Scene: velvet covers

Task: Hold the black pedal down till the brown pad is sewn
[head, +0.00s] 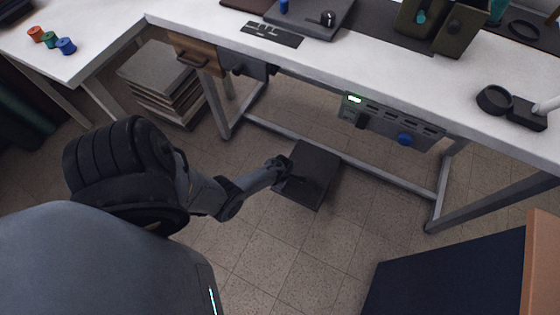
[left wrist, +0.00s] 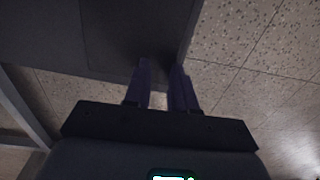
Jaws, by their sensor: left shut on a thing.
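The black pedal (head: 316,168) lies on the tiled floor under the front of the white table. My left gripper (head: 284,170) reaches down to its left edge. In the left wrist view the two fingers (left wrist: 160,66) are close together with their tips at the dark pedal (left wrist: 130,42), shut on its edge. How far the pedal is pressed cannot be told. A dark brown flat piece (head: 245,5) is cut off at the top edge beside a dark grey plate (head: 318,22); I cannot tell if it is the brown pad. My right gripper is not in view.
A control box (head: 390,122) with a lit green light hangs under the white table (head: 400,75). Metal table legs and a crossbar (head: 350,165) stand behind the pedal. Stacked boards (head: 160,85) are at left, a navy block (head: 450,275) at lower right. Floor before the pedal is clear.

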